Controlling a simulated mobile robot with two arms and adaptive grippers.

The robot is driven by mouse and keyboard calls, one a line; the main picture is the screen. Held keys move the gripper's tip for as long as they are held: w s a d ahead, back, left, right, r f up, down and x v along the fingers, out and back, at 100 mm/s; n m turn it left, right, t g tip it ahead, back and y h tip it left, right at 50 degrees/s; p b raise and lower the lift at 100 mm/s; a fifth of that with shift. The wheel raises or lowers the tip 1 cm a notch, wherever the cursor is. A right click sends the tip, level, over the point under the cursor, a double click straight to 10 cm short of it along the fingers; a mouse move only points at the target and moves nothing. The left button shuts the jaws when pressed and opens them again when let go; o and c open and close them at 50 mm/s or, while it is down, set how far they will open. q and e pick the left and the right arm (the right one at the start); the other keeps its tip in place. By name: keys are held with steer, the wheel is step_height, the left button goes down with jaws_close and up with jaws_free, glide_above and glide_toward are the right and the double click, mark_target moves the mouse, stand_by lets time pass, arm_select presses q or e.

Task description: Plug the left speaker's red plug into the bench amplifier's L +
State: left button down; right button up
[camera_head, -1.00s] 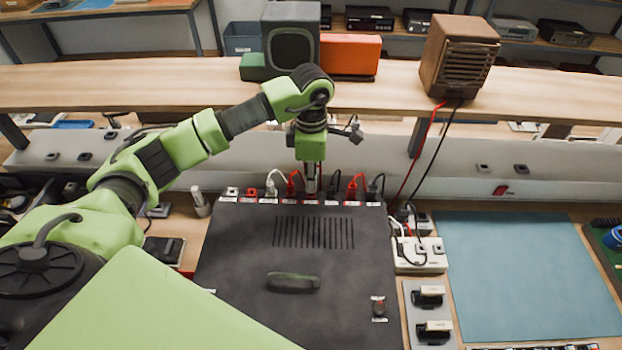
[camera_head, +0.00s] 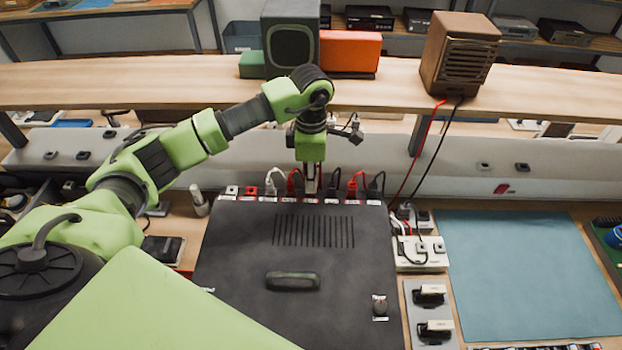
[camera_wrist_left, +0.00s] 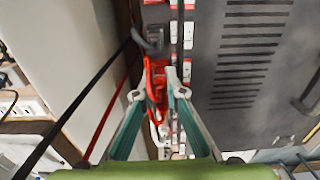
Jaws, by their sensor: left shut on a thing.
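The bench amplifier (camera_head: 240,262) is the wide dark box, with a row of labelled sockets and plugs along its far edge. My left gripper (camera_head: 311,184) points down at the middle of that row, shut on what looks like a red plug. In the left wrist view the fingertips (camera_wrist_left: 158,95) have red plug bodies (camera_wrist_left: 155,78) between and beside them; how deep the held plug sits is hidden. White, red and black plugs stand on both sides. Socket labels are too small to read. The dark grey speaker (camera_head: 291,42) stands on the shelf. My right gripper is not in view.
A white power strip (camera_head: 425,262) lies right of the amplifier, beside a blue-green mat (camera_head: 520,275). The shelf (camera_head: 150,88) runs behind my arm. Neighbouring plugs and cables crowd the gripper.

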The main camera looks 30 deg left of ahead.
arm_select(q)
steer(key=shift+f+b, duration=0.3)
steer(key=shift+f, duration=0.1)
steer(key=shift+f+b, duration=0.2)
steer(key=shift+b, duration=0.5)
stand_by(2.7)
steer(key=c, duration=2)
jaws_free()
